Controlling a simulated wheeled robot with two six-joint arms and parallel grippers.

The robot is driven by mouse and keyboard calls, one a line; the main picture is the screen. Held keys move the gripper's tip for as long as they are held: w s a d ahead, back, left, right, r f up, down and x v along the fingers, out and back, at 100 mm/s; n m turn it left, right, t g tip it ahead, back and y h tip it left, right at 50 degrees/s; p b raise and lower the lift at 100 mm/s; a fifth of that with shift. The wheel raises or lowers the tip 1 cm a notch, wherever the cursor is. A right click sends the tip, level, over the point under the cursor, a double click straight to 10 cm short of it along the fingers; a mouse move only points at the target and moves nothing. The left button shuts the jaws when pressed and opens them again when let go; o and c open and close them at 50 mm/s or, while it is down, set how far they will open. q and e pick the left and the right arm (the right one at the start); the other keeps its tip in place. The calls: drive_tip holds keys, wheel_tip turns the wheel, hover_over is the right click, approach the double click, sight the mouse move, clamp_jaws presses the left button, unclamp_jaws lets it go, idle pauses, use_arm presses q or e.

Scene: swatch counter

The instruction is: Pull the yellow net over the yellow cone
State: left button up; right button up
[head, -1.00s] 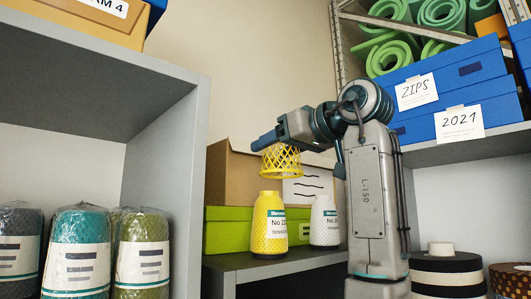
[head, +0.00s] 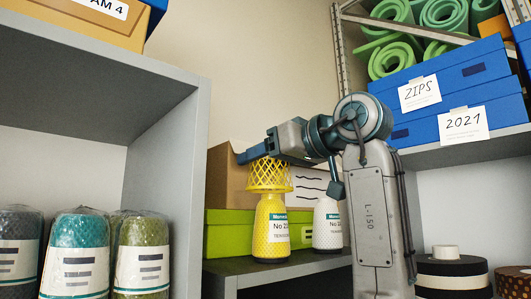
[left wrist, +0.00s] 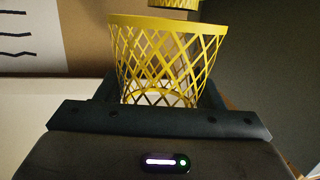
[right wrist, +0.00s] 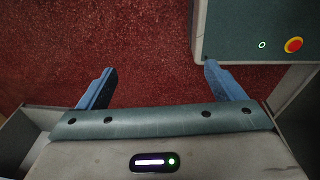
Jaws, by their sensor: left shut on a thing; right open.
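The yellow cone (head: 271,232) stands upright on the grey shelf, its label facing me. My left gripper (head: 247,155) is shut on the upper, narrow end of the yellow net (head: 269,177). The net hangs with its wide rim down, right over the cone's top in the head view. Whether the tip is inside the rim I cannot tell. In the left wrist view the net (left wrist: 165,55) spreads out from between the fingers, and a yellow piece, likely the cone (left wrist: 174,4), shows past its rim. My right gripper (right wrist: 160,72) is open and empty above the red floor.
A white cone (head: 328,222) stands close to the right of the yellow one. A green box (head: 228,226) and a cardboard box (head: 222,178) are behind them. A grey shelf panel (head: 165,170) rises at the left, with wrapped spools (head: 140,268) beyond it.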

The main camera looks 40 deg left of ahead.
sight(278, 209)
use_arm(q)
drive_tip(key=shift+s+d+f+b, duration=0.25)
drive_tip(key=shift+d+f+b, duration=0.05)
drive_tip(key=shift+f+b, duration=0.35)
drive_tip(key=shift+w+f, duration=0.1)
drive_tip(key=shift+f, duration=0.15)
drive_tip(key=shift+a+f+b, duration=0.15)
drive_tip(key=shift+f+b, duration=0.05)
drive_tip(key=shift+b, duration=0.1)
drive_tip(key=shift+w+f+b, duration=0.1)
drive_tip(key=shift+f+b, duration=0.25)
drive_tip(key=shift+f, duration=0.1)
drive_tip(key=shift+f+b, duration=0.3)
drive_tip(key=shift+f, duration=0.1)
drive_tip(key=shift+f+b, duration=0.35)
drive_tip(key=shift+f, duration=0.05)
drive_tip(key=shift+f+b, duration=0.3)
drive_tip(key=shift+f, duration=0.15)
drive_tip(key=shift+f+b, duration=1.15)
drive_tip(key=shift+f, duration=0.25)
drive_tip(key=shift+f+b, duration=0.4)
drive_tip(key=shift+f, duration=0.1)
use_arm(e)
wheel_tip(278, 209, down, 8)
drive_tip(key=s+d, duration=0.1)
drive_tip(key=shift+s+d+r, duration=0.2)
drive_tip(key=shift+s+d, duration=0.2)
